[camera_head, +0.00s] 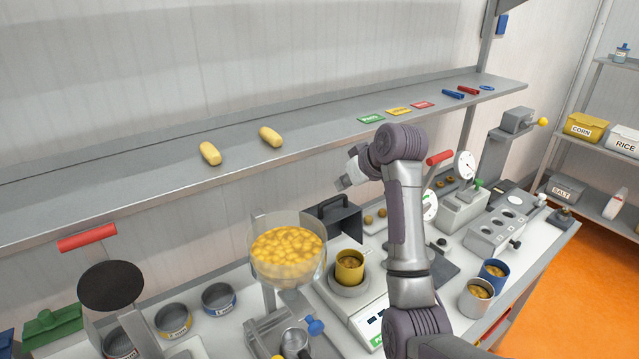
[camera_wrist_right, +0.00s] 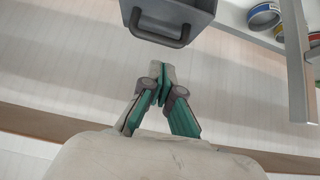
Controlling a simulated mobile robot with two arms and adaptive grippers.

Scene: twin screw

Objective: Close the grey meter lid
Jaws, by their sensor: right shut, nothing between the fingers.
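A dark grey boxy part with a dark handle (camera_head: 340,220), which looks like the grey meter lid, stands behind the scale on the bench. It seems raised, but its hinge and exact angle are hard to make out. In the right wrist view, a grey body with a dark loop handle (camera_wrist_right: 165,25) shows at the top, beyond the fingertips. My right gripper (camera_head: 343,185) is above and close to this part, its fingers pointing left and down. In the right wrist view its fingertips (camera_wrist_right: 161,88) are together and empty, with a visible gap to the handle. My left gripper is out of view.
A glass bowl of yellow pieces (camera_head: 287,258) stands left of the lid. A yellow cup (camera_head: 349,267) sits on the scale in front. The wall shelf (camera_head: 300,150) runs behind my right gripper. Gauges (camera_head: 464,165) and a grey block (camera_head: 496,232) are on the right.

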